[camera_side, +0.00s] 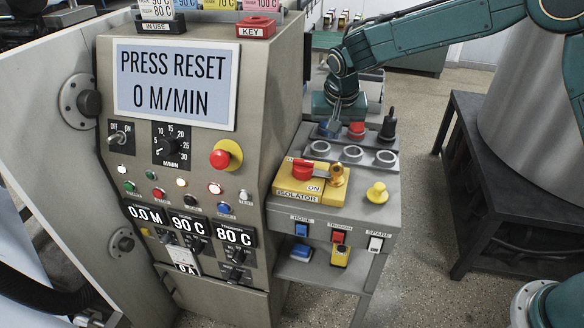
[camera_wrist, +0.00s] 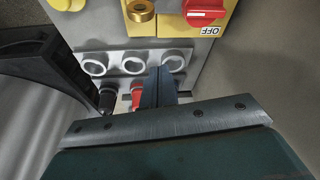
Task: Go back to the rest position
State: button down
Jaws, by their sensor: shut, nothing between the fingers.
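My gripper (camera_side: 337,116) hangs from the teal arm over the back row of the small grey console (camera_side: 376,212). Its fingers are shut and hold nothing. In the wrist view the fingertips (camera_wrist: 163,74) appear close together near the ringed sockets. In the side view the tips are just above or beside a blue item (camera_side: 327,130) at the left of the back row; I cannot tell if they touch it. The fingers hide that item in the wrist view. A red plug (camera_side: 356,130) and a black plug (camera_side: 388,124) stand to its right.
Three ringed sockets (camera_side: 352,153) appear empty. In front are the yellow isolator box (camera_side: 311,188), its red switch (camera_side: 303,170) and a yellow knob (camera_side: 377,193). The machine's display (camera_side: 175,84) reads PRESS RESET, 0 M/MIN. A dark stand (camera_side: 500,200) is at right, with open floor between.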

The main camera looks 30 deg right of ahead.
jog(key=shift+v, duration=0.85)
jog(key=s+d+r+n, duration=0.1)
jog(key=s+d+r, duration=0.1)
jog(key=s+r, duration=0.3)
jog(key=s+d+r+n+t+y, duration=0.1)
jog(key=s+d+r, duration=0.25)
jog(key=s, duration=0.25)
jog(key=s+d+r+n, duration=0.1)
jog(key=s+r, duration=0.4)
jog(key=s, duration=0.1)
jog(key=s+d+f+n+t+y, duration=0.1)
jog(key=s+d+n, duration=0.1)
jog(key=s, duration=1.7)
jog(key=shift+f+n, duration=0.2)
jog(key=shift+n, duration=0.4)
jog(key=shift+w+d, duration=0.1)
jog(key=shift+w, duration=0.1)
